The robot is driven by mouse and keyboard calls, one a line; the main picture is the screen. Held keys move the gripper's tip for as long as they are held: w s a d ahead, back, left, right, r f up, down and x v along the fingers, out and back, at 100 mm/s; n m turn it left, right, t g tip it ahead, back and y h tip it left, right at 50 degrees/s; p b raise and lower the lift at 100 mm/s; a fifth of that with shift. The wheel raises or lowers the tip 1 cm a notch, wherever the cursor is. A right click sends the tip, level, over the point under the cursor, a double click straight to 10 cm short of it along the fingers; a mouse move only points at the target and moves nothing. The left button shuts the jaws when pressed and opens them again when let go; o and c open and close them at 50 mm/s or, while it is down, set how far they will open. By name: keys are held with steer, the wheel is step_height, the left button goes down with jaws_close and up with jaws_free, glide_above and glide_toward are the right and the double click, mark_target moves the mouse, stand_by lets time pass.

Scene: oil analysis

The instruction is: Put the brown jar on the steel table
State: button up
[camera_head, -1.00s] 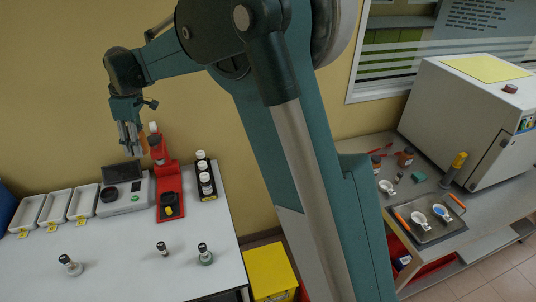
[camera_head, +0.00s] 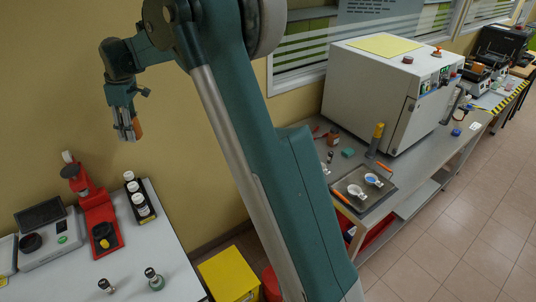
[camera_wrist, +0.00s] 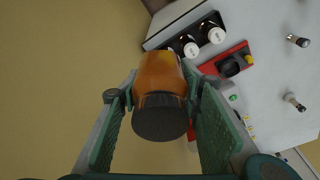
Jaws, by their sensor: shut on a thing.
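The brown jar (camera_wrist: 160,80) is amber with a black cap and fills the middle of the wrist view. My gripper (camera_wrist: 160,118) is shut on it, with a green-padded finger on each side. In the head view my gripper (camera_head: 125,128) hangs high at the left, in front of the yellow wall, and an orange-brown bit of the jar (camera_head: 137,127) shows between its fingers. The steel table (camera_head: 398,192) stands at the right, beyond my arm. Part of its left end is hidden behind my arm.
The steel table holds a large white oven (camera_head: 375,85), a dark tray (camera_head: 360,195) with white dishes, a yellow-topped cylinder (camera_head: 377,138) and a small brown jar (camera_head: 333,139). The white table (camera_head: 140,260) holds a red device (camera_head: 98,215). A yellow bin (camera_head: 228,275) stands between the tables.

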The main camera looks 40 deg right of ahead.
steer(key=d+m+b, duration=0.2)
steer(key=d+m, duration=0.4)
steer(key=d, duration=3.7)
steer(key=s+d+m, duration=0.2)
steer(key=s+d, duration=0.5)
steer(key=d, duration=0.6)
steer(key=s+d+m+h+b, duration=0.1)
steer(key=s+d, duration=0.6)
steer(key=d, duration=0.7)
steer(key=s+d+m, duration=0.2)
steer(key=s+d, duration=0.4)
steer(key=d, duration=0.7)
step_height(320, 180, down, 23)
steer(key=shift+t, duration=0.4)
steer(key=shift+s+r, duration=0.1)
steer(key=shift+f, duration=3.1)
